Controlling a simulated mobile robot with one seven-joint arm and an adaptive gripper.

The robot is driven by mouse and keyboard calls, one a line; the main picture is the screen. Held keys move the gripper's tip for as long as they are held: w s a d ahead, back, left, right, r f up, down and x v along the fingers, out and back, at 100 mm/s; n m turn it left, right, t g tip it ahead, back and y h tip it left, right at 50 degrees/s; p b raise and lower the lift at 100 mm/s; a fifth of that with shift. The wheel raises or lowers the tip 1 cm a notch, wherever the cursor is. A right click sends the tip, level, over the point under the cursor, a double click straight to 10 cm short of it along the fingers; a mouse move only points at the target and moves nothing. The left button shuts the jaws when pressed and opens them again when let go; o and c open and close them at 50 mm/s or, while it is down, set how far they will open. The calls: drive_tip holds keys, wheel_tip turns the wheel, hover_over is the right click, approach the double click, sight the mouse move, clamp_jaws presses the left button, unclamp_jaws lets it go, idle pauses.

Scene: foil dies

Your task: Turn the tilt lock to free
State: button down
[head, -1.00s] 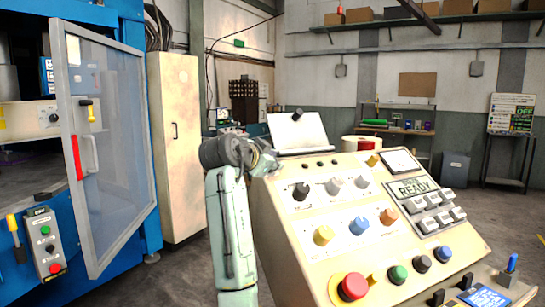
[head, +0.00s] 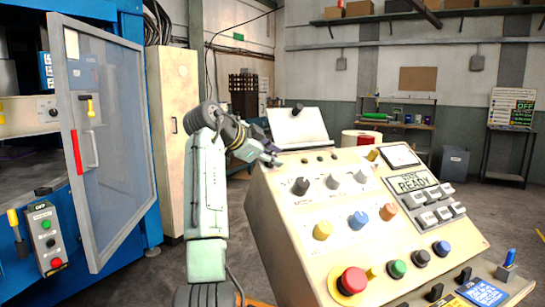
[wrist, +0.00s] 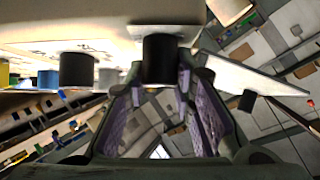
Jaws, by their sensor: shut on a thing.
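My gripper (head: 272,157) is at the upper left corner of the cream control console (head: 290,240) in the head view. In the wrist view my purple-padded fingers (wrist: 165,95) close around a black knob (wrist: 160,60), which stands on a pale plate on the console. This knob is hidden behind my gripper in the head view. I cannot read a label on it, so its marked position cannot be told.
A black selector (head: 300,186), grey selectors and yellow, blue and orange knobs sit on the console face. A red emergency button (head: 351,281) is at its front. A tilted white board (head: 298,128) stands behind my gripper. The blue machine's open door (head: 100,140) is at left.

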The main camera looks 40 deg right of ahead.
drive_tip(key=c, duration=1.3)
unclamp_jaws()
drive_tip(key=shift+d, duration=0.1)
drive_tip(key=shift+c, duration=0.2)
drive_tip(key=v, duration=1.2)
